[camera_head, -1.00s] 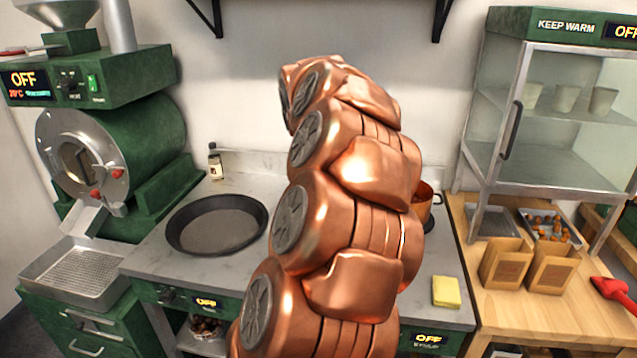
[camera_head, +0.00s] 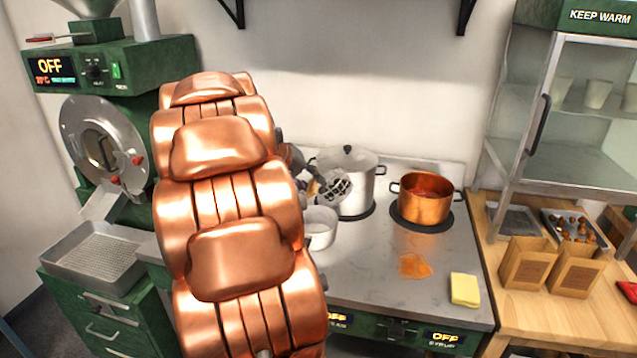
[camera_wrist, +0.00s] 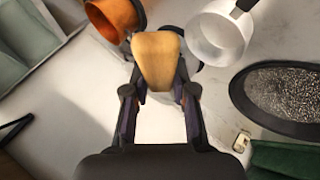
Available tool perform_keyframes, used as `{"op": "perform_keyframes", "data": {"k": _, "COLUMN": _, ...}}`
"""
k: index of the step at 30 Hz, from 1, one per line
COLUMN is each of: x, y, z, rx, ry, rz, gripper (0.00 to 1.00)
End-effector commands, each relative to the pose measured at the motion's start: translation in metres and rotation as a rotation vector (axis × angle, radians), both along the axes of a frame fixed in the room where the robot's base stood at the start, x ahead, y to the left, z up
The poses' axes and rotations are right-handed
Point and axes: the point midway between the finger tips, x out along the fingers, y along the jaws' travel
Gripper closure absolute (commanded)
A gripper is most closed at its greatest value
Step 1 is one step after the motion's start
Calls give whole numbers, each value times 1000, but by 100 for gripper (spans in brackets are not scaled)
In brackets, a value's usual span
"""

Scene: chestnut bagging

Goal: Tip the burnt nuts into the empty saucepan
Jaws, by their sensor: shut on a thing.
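My gripper (camera_wrist: 157,92) is shut on a tan, rounded object (camera_wrist: 156,58), seen in the wrist view; I cannot tell what it belongs to. A pale saucepan (camera_wrist: 213,52) with a dark handle lies beyond it to the right, and its visible inside looks bare. In the head view the saucepan (camera_head: 321,238) sits on the stove, partly hidden by my arm. My gripper is mostly hidden there; a pierced metal piece (camera_head: 337,187) shows near the arm's end, its attachment unclear. I cannot make out any burnt nuts.
A lidded steel pot (camera_head: 352,196) and a copper pot (camera_head: 422,209) stand behind and right of the saucepan. A dark-rimmed pan (camera_wrist: 243,92) shows in the wrist view. An orange patch (camera_head: 415,266) and a yellow sponge (camera_head: 464,289) lie on the stove's right part.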

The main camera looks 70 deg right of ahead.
Motion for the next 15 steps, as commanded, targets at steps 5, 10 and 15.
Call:
{"op": "perform_keyframes", "data": {"k": 5, "x": 8, "y": 4, "z": -5, "rx": -40, "ry": 89, "rz": 1, "gripper": 100}}
{"op": "perform_keyframes", "data": {"k": 10, "x": 16, "y": 7, "z": -9, "rx": -77, "ry": 171, "rz": 2, "gripper": 100}}
{"op": "perform_keyframes", "data": {"k": 15, "x": 23, "y": 10, "z": -16, "rx": -108, "ry": 243, "rz": 3, "gripper": 100}}
